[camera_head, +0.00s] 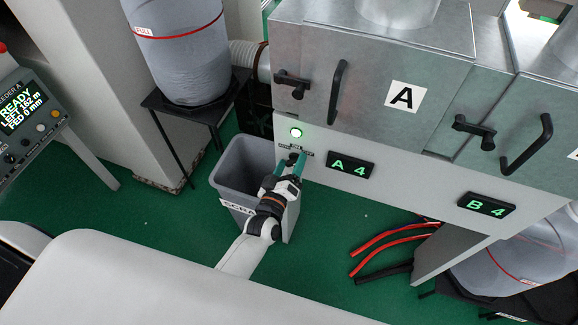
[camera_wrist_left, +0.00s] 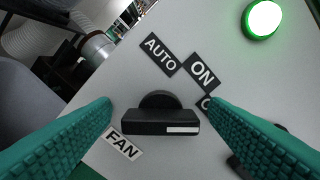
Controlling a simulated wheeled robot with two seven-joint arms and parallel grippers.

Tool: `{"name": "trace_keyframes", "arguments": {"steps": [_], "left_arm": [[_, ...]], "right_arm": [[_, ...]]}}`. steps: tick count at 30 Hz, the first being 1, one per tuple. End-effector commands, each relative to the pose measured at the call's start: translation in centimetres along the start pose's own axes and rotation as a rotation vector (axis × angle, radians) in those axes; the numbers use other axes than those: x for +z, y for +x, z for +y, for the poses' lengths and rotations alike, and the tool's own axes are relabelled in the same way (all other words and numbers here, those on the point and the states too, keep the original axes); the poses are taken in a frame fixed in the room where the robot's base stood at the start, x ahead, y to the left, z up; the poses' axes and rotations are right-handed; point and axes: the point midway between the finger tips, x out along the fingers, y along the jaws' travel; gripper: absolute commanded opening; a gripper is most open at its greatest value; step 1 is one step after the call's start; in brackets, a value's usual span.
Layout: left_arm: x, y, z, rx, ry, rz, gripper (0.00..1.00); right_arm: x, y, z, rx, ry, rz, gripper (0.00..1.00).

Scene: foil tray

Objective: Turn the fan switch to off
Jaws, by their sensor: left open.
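The fan switch (camera_wrist_left: 160,122) is a black rotary knob with a bar grip, on a grey panel above a FAN label (camera_wrist_left: 123,146). Its white mark is at the bar's right end. An AUTO label (camera_wrist_left: 160,52) and an ON label (camera_wrist_left: 203,73) sit above it. A third label starting with O is mostly hidden behind the right finger. My left gripper (camera_wrist_left: 159,103) is open, with one green finger on each side of the switch; I cannot tell whether they touch it. In the head view the left gripper (camera_head: 290,166) is at the panel below the lit lamp. The right gripper is out of view.
A green lamp (camera_wrist_left: 263,18) glows on the panel. A grey scrap bin (camera_head: 228,172) stands just left of my left gripper. Black door handles (camera_head: 337,92) stick out above, and an A 4 display (camera_head: 350,165) is to the right. Red and black strips (camera_head: 385,236) lie on the green floor.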

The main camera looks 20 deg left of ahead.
Motion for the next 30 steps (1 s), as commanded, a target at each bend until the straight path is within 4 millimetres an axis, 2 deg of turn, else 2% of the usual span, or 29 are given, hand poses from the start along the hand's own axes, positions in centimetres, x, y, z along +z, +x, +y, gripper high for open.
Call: {"name": "trace_keyframes", "arguments": {"steps": [5, 15, 19, 24, 30], "left_arm": [[-0.1, -1.4, 0.1, 0.001, 0.0, 0.001, 0.69], [-0.2, -8.4, 0.2, 0.002, 0.0, 0.003, 0.69], [-0.1, -10.5, 0.2, 0.002, 0.001, 0.002, 0.69], [-0.1, -11.8, 0.1, 0.0, 0.0, 0.001, 0.69], [0.0, -12.0, 0.0, 0.0, 0.0, 0.0, 0.69]], "right_arm": [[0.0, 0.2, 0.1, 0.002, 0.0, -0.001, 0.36], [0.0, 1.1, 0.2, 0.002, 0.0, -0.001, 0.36], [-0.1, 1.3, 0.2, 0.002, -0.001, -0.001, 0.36], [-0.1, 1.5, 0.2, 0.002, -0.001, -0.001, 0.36], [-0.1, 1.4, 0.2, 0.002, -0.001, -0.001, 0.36]]}}
